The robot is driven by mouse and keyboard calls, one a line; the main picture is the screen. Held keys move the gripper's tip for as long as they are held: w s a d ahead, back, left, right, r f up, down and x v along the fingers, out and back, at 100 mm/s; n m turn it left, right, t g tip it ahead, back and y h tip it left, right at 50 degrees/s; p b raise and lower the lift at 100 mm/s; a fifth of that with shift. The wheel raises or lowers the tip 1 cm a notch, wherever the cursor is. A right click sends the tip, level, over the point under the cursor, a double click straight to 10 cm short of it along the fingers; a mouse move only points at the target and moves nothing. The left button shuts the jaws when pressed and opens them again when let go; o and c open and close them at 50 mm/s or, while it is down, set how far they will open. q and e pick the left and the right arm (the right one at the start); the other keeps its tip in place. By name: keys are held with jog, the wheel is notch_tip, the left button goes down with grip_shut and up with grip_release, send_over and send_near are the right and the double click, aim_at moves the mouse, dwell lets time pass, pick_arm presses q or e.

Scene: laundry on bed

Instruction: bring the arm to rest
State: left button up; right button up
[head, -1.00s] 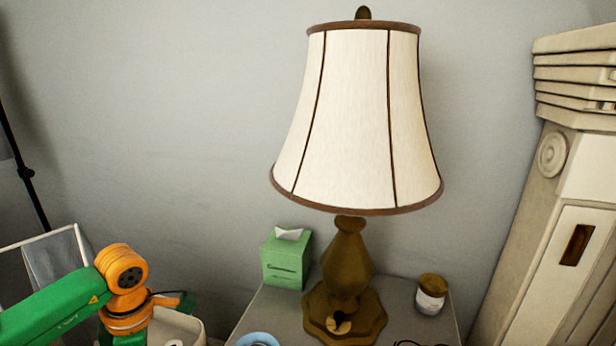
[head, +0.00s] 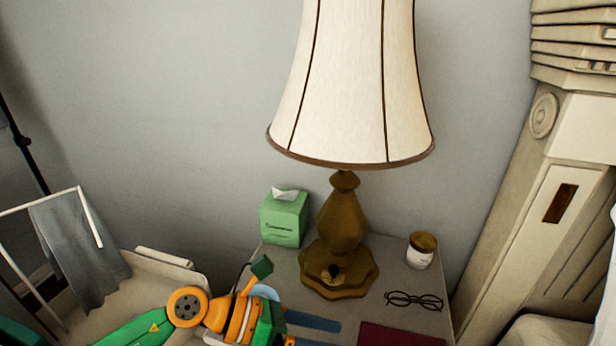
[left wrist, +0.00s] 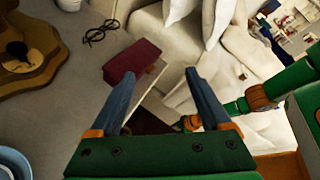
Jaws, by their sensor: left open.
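My left gripper (head: 315,328) is low in the head view, over the front part of the grey nightstand (head: 385,270). In the left wrist view its two blue-grey fingers stand wide apart with nothing between them (left wrist: 163,75), so it is open and empty. Beyond the fingertips in that view lies a dark red book or box (left wrist: 132,60) near the nightstand's edge. It also shows at the bottom of the head view (head: 395,335). Green and orange links of my other arm (left wrist: 262,97) show at the right of the wrist view; no fingers of my right gripper can be made out.
On the nightstand stand a brass lamp (head: 342,225), a green tissue box (head: 284,220), a lidded jar (head: 421,250) and black glasses (head: 414,300). A blue round dish (left wrist: 12,165) sits near my left gripper. A rack with a grey cloth (head: 80,250) stands left. White bedding (left wrist: 245,60) lies beyond.

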pick_arm(q)
jog(key=d+r+n+t+h, duration=0.35)
jog(key=r+n+h, duration=0.2)
jog(key=r, duration=0.25)
jog(key=w+a+r+n+t+y, duration=0.25)
jog(key=w+a+n+t, duration=0.2)
jog(key=n+t, duration=0.65)
jog(key=w+a+f+n+t+y, duration=0.45)
jog(key=a+n+y, duration=0.4)
jog(key=n, duration=0.55)
jog(key=s+a+f+n+g+y, duration=0.3)
jog(key=a+f+n+g+y, duration=0.3)
jog(key=f+n, duration=0.4)
jog(key=s+a+f+n+g+y, duration=0.1)
jog(key=s+a+f+n+g, duration=0.1)
jog(key=s+f+g, duration=0.45)
jog(key=s+a+f+n+g+y, duration=0.1)
jog(key=s+a+f+n+g, duration=0.2)
jog(key=s+f, duration=0.7)
jog(key=s+f+g+p, duration=0.2)
jog(key=s+f+p, duration=0.45)
jog(key=f, duration=0.45)
jog(key=s+a+f+p, duration=0.1)
jog(key=s+f+p, duration=0.3)
jog(key=s, duration=0.6)
jog(key=shift+a, duration=0.35)
jog(key=shift+m+g, duration=0.25)
